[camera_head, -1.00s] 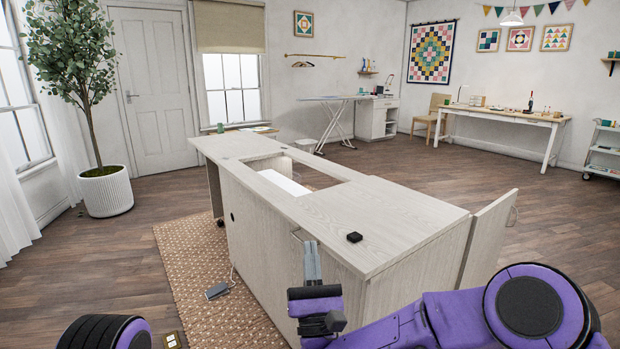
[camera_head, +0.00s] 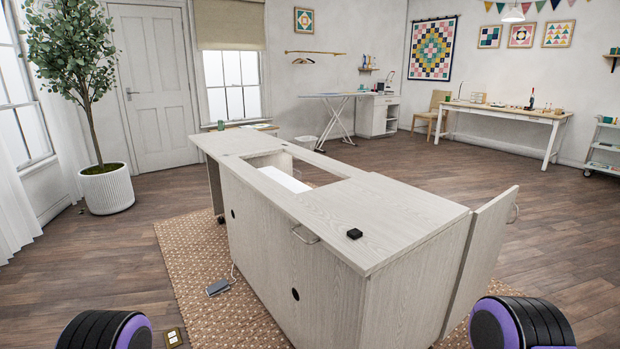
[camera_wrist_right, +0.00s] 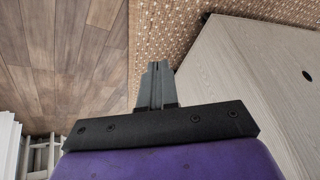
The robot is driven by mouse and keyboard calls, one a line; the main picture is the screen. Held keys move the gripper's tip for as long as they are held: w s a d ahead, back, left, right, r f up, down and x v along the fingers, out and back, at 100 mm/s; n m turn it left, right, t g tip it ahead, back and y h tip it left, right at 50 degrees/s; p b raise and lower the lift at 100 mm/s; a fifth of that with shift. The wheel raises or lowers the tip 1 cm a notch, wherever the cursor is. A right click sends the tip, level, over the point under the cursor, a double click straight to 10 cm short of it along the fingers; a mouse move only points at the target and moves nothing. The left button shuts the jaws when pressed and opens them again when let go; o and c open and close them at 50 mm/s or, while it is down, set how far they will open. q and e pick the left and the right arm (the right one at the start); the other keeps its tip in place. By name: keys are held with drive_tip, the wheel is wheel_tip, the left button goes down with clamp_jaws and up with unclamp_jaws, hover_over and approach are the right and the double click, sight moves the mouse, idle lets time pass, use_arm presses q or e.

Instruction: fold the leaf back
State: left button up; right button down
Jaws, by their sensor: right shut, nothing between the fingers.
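The sewing cabinet (camera_head: 300,255), in pale wood grain, stands in the middle of the head view with an open well in its top. A pale panel (camera_head: 482,262), which looks like the leaf, stands upright and slightly tilted at the cabinet's right end, its top edge about level with the tabletop. A small handle (camera_head: 515,213) is on its outer side. Another bar handle (camera_head: 304,236) is at the cabinet's front, near the top edge. My right gripper (camera_wrist_right: 157,70) is shut and empty in the right wrist view, beside the cabinet above the rug and floor. My left gripper is out of view.
A potted tree (camera_head: 107,190) stands at left. Wooden floor is open at right.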

drive_tip(key=s+d+r+g+h+p, duration=0.1)
drive_tip(key=s+d+g+h+p, duration=0.15)
drive_tip(key=s+d, duration=0.55)
wheel_tip(320, 180, up, 11)
drive_tip(key=a+p, duration=0.1)
drive_tip(key=p, duration=0.9)
drive_tip(key=shift+s+y+p, duration=0.3)
drive_tip(key=shift+y+p, duration=0.05)
